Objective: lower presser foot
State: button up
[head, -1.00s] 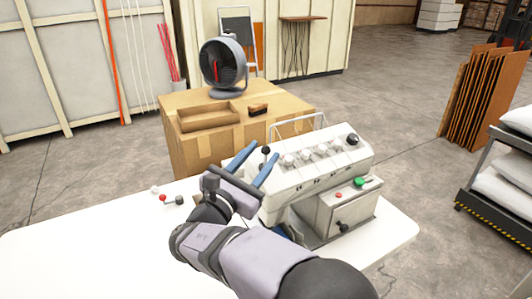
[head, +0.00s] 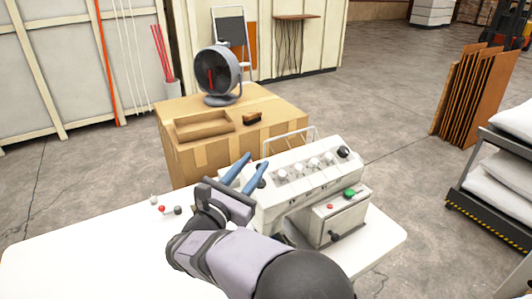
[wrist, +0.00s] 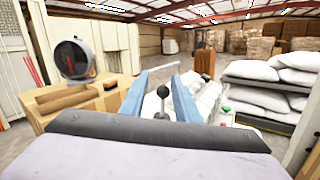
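The white sewing machine (head: 310,178) stands on the white table, with a row of dials along its top. My gripper (head: 246,166) is at the machine's left end, its two blue fingers apart. In the wrist view a lever with a black ball knob (wrist: 163,91) stands upright between the fingers (wrist: 160,78), with a visible space on each side. In the head view the fingers partly cover this lever. The presser foot is not visible from here.
A grey control box (head: 338,216) with red and green buttons is at the machine's front right. A cardboard box (head: 205,160) with a fan (head: 217,75) stands behind.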

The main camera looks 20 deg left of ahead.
aim_at(266, 174)
jog(key=shift+n+g+y, duration=0.3)
jog(key=shift+n+g, duration=0.3)
jog(key=shift+n, duration=0.1)
jog(key=f, duration=0.2)
jog(key=f+p, duration=0.1)
jog(key=f, duration=0.1)
jog(key=shift+s+d+f, duration=0.1)
jog(key=shift+d, duration=0.1)
jog(key=shift+w+d+p, duration=0.2)
jog(key=shift+w+p, duration=0.4)
jog(key=shift+w, duration=0.4)
jog(key=shift+w+d+p, duration=0.2)
jog(key=shift+w+p, duration=0.45)
jog(key=shift+w, duration=0.35)
jog(key=shift+w+d+p, duration=0.2)
jog(key=shift+w+p, duration=0.4)
jog(key=shift+w, duration=0.4)
jog(key=shift+w+d, duration=0.1)
jog(key=shift+w, duration=0.5)
jog(key=shift+c, duration=0.6)
grip_shut()
